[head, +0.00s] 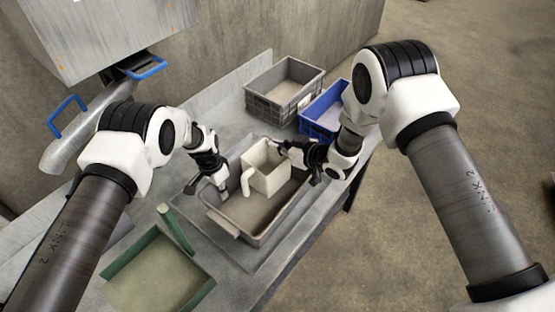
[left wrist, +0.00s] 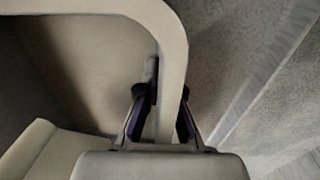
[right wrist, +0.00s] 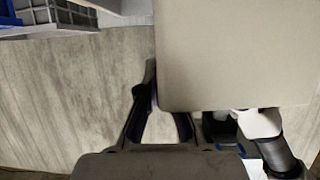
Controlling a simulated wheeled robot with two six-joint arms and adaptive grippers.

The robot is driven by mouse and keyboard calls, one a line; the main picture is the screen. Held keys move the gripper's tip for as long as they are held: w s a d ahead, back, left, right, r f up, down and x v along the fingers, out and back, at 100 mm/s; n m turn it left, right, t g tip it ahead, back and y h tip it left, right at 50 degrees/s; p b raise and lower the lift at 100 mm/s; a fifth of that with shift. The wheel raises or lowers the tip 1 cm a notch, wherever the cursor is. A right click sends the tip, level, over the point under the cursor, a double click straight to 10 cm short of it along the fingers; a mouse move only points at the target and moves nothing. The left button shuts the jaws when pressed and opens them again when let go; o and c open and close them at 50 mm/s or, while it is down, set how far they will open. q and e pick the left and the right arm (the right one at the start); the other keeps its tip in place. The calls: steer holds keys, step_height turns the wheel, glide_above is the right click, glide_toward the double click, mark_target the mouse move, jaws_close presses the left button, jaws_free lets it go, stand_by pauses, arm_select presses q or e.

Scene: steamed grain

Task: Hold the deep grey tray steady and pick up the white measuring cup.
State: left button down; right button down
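The deep grey tray (head: 226,217) lies on the metal table. The white measuring cup (head: 269,180), square with a handle to the left, is at the tray's far part; I cannot tell whether it touches the floor. My left gripper (head: 223,190) is at the tray's left wall. In the left wrist view its fingers (left wrist: 163,112) are shut on the tray's rim (left wrist: 174,60). My right gripper (head: 284,149) is at the cup's upper right side. In the right wrist view its fingers (right wrist: 163,112) are at the edge of a pale face, likely the cup (right wrist: 235,55); the right fingertip is hidden.
A grey crate (head: 264,105) and a blue crate (head: 308,127) stand at the far end of the table. A green-rimmed tray (head: 198,292) is at the near left. A machine with blue handles (head: 148,68) stands at the back left. Open floor lies right of the table.

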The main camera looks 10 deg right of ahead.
steer(key=shift+r, duration=0.95)
arm_select(q)
steer(key=c, duration=1.2)
jaws_free()
steer(key=shift+c, duration=0.2)
step_height(320, 180, up, 12)
steer(key=w+a, duration=0.1)
